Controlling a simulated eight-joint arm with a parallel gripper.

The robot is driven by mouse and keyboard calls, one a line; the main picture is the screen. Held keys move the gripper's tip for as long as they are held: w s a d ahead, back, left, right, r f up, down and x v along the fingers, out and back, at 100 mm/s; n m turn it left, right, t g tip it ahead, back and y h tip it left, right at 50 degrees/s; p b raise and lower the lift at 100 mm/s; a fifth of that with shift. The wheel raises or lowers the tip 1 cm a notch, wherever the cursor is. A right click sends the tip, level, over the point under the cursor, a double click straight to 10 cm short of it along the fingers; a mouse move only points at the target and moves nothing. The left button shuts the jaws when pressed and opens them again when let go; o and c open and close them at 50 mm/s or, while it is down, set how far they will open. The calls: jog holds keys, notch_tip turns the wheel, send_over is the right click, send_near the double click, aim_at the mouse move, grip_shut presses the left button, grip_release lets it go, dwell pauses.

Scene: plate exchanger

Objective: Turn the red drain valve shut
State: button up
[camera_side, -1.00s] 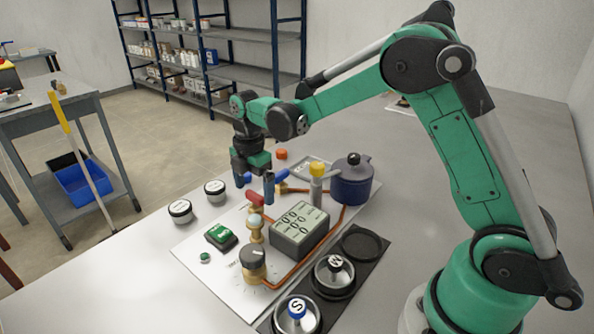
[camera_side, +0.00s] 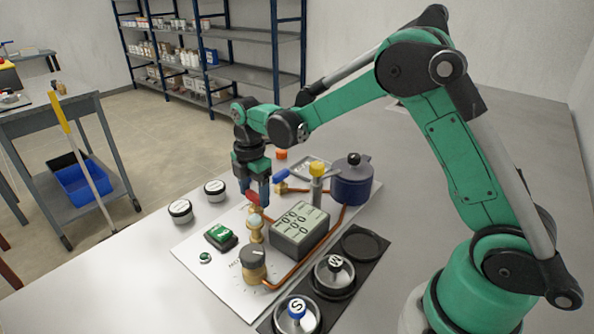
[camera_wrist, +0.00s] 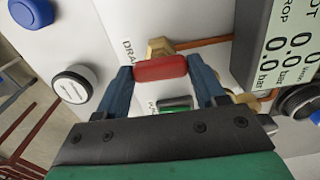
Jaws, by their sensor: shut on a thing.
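The red drain valve handle (camera_wrist: 160,68) lies between the two blue fingers of my gripper (camera_wrist: 163,75) in the wrist view, with a brass body (camera_wrist: 158,46) behind it and part of the "DRAIN" lettering beside it. In the side view the red handle (camera_side: 253,197) shows at the fingertips of my gripper (camera_side: 257,199), which points down over the white board (camera_side: 205,262). My gripper is shut on the handle. The fingers hide part of the valve in the side view.
A grey display box (camera_side: 300,232) stands close to the right of the valve. A blue-handled valve (camera_side: 280,178), a yellow-topped post (camera_side: 317,170) and a dark blue pot (camera_side: 352,185) are behind. A green switch (camera_side: 221,236) and a dark knob (camera_side: 253,257) sit in front.

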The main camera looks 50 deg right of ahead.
aim_at(254, 193)
jog(key=m, duration=0.4)
jog(key=shift+m, duration=0.3)
jog(key=m, duration=0.4)
jog(key=shift+m, duration=0.3)
jog(key=m, duration=0.4)
jog(key=shift+m, duration=2.1)
jog(key=o, duration=1.3)
jog(key=shift+r, duration=2.85)
